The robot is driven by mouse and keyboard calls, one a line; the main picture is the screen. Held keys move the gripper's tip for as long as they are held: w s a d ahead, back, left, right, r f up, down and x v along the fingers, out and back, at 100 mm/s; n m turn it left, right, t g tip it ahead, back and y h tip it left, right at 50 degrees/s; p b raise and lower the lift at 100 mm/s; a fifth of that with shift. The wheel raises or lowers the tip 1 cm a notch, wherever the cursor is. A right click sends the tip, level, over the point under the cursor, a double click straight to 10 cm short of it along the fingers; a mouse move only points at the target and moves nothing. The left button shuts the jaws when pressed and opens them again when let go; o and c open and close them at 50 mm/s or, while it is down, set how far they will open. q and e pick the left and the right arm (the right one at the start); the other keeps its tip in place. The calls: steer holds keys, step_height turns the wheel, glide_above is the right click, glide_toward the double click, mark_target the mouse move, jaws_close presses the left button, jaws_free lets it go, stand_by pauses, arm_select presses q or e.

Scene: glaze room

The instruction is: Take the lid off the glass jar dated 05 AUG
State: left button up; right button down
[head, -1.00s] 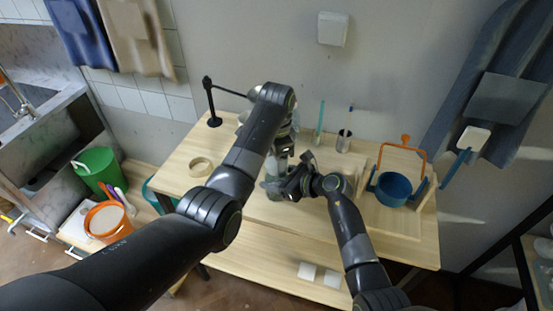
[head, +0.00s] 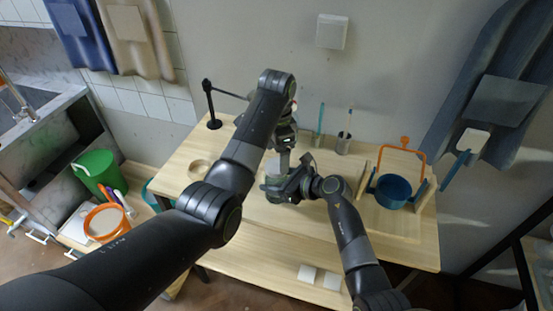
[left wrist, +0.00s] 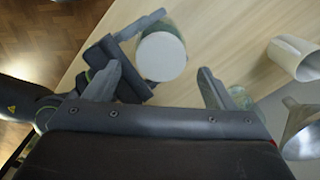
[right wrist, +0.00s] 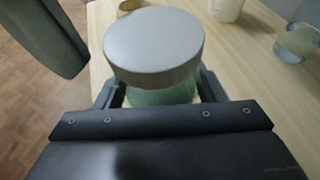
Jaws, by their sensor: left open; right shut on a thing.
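A glass jar with a flat grey lid (right wrist: 153,45) stands upright on the wooden table. Its pale green glass body (right wrist: 160,95) is between the fingers of my right gripper (right wrist: 160,88), which is shut on it below the lid. In the head view the right gripper (head: 284,188) mostly hides the jar. No date label shows in any view. My left gripper (left wrist: 158,69) is open and empty above the jar. In the left wrist view the lid (left wrist: 162,57) lies between its spread fingers, apart from both. The left gripper (head: 284,158) also shows in the head view.
A second glass jar (right wrist: 298,40) and a pale cup (left wrist: 293,57) stand nearby, with a metal funnel (left wrist: 303,132). A tape ring (head: 200,168) lies left. A brush cup (head: 343,143) and a blue pot (head: 392,190) with an orange handle stand right. A black stand (head: 213,110) is behind.

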mark_target(277, 165)
arm_select(q)
steer(key=shift+r, duration=0.45)
steer(key=shift+c, duration=0.4)
steer(key=m, duration=0.1)
steer(key=r+m, duration=0.1)
steer(key=m, duration=0.3)
steer(key=shift+w+r, duration=0.1)
steer(key=shift+r, duration=0.15)
steer(key=m, duration=0.2)
steer(key=r+m, duration=0.1)
steer(key=m, duration=0.1)
steer(key=shift+r+m, duration=0.1)
steer(key=shift+m, duration=0.2)
steer(key=m, duration=0.2)
steer(key=shift+r+m, duration=0.3)
steer(key=shift+m, duration=0.1)
steer(key=shift+f, duration=3.9)
steer(key=shift+c, duration=0.4)
steer(key=c, duration=0.9)
steer(key=n, duration=0.4)
steer(key=shift+n, duration=0.3)
steer(key=n, duration=0.5)
steer(key=shift+n, duration=0.3)
